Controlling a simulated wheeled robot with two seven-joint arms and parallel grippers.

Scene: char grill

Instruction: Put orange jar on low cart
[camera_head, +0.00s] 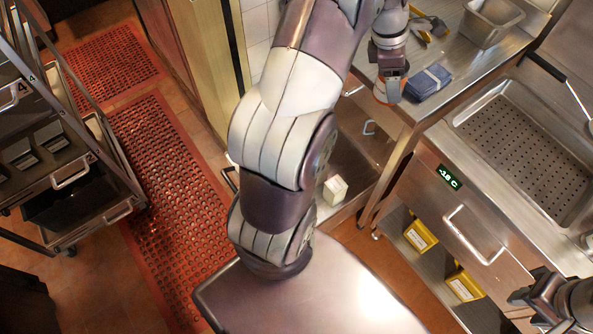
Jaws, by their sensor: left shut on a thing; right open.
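My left gripper (391,78) is at the top centre, over the steel counter, pointing down. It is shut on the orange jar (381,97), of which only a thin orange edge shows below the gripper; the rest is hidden. I cannot tell whether the jar touches the counter. A wheeled metal cart (68,178) with dark trays stands at the left, away from both grippers; it is the only cart in view. My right gripper (527,299) is at the lower right in front of the steel drawers, open and empty.
A folded blue cloth (428,82) lies right beside the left gripper. A steel pan (490,20) and yellow-handled tools (425,28) are on the counter (455,58). A perforated steel basin (530,140) is at right. Red floor mats (165,190) lie between the cart and my base.

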